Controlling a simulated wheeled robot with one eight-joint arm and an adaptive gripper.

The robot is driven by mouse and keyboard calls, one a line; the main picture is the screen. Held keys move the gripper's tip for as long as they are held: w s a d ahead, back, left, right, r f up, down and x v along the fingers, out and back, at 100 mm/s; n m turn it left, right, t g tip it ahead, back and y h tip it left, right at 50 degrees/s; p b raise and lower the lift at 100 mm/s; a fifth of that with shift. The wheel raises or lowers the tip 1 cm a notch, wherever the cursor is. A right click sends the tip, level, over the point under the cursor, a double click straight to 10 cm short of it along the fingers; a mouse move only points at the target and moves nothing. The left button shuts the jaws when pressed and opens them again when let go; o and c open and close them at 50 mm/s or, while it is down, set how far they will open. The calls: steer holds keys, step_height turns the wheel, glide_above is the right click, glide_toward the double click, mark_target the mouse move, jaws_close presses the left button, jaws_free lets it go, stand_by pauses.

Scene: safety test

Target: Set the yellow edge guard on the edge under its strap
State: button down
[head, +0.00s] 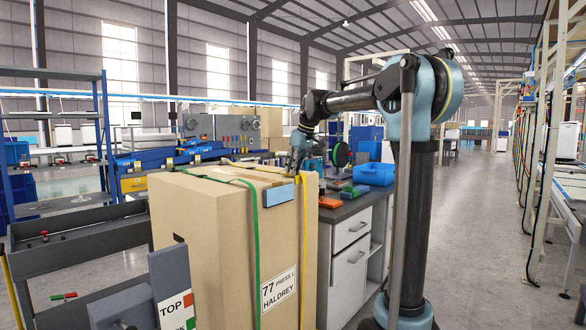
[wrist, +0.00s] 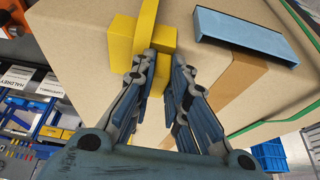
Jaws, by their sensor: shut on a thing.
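A tall tan carton (head: 200,220) bears a yellow strap (head: 304,250) down its front, near the right corner. The strap also shows in the wrist view (wrist: 148,12). The yellow edge guard (wrist: 121,38) lies at the carton's edge in the wrist view, with the strap crossing over it as far as I can see. My gripper (wrist: 165,57) is shut on the guard, its fingertips hiding part of it. In the head view my gripper (head: 298,160) is at the carton's top right; the guard is hard to make out there.
A light-blue block (head: 278,195) sits at the carton's front top edge, beside the green strap (head: 255,240). A grey cabinet (head: 350,245) with tools and a blue bin (head: 375,174) stands to the right. Open floor (head: 490,250) lies farther right.

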stand_by(0.3)
steer(key=c, duration=1.5)
jaws_free()
steer(key=shift+o, duration=0.3)
steer(key=shift+o, duration=1.3)
steer(key=shift+r, duration=0.1)
steer(key=shift+w+r, duration=0.1)
steer(key=shift+r, duration=3.35)
